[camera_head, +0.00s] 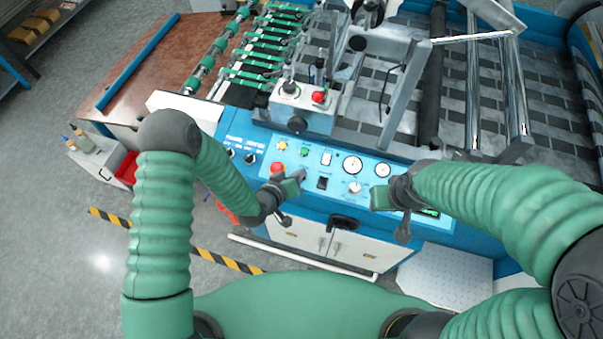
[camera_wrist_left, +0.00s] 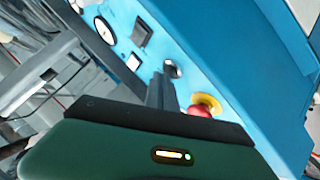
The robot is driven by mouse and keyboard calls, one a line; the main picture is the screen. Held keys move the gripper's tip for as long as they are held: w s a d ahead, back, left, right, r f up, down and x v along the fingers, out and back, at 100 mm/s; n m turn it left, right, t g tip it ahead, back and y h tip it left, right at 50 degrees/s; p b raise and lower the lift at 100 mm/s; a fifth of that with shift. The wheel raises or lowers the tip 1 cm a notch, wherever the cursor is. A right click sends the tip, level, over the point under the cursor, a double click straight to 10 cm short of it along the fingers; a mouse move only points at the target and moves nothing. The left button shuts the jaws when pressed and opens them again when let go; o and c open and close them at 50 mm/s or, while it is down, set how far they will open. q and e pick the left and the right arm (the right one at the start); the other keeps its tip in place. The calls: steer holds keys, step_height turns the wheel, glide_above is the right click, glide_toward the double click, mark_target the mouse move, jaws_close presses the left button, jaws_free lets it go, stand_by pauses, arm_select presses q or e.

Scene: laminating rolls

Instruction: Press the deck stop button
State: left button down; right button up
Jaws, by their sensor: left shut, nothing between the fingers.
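A red button (camera_head: 319,97) sits on top of a small light grey box (camera_head: 300,104) on the machine deck, behind the blue control panel. A second red mushroom button (camera_head: 278,168) is on the panel; it shows with a yellow collar (camera_wrist_left: 204,107) in the left wrist view. My left gripper (camera_head: 302,175) is shut and empty, just right of the panel's red button and in front of the panel. Its closed fingers (camera_wrist_left: 162,92) also show in the left wrist view. My right gripper (camera_head: 376,196) is over the panel's right part; its jaw state is unclear.
The blue panel (camera_head: 330,158) carries gauges (camera_head: 352,164), switches, and yellow and green buttons. A lever stands on the deck box beside its red button. Metal bars and rollers (camera_head: 480,80) rise behind and right. White cabinet doors (camera_head: 320,238) are below.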

arm_select(q)
steer(key=shift+s+r+p, duration=0.2)
steer(key=shift+r+p, duration=0.2)
steer(key=shift+r, duration=0.3)
steer(key=shift+r, duration=0.1)
steer(key=r+p, duration=0.2)
steer(key=s+r+p, duration=0.1)
steer(key=r, duration=0.1)
steer(key=shift+a+r+p, duration=0.2)
steer(key=shift+r+p, duration=0.15)
steer(key=shift+p, duration=0.05)
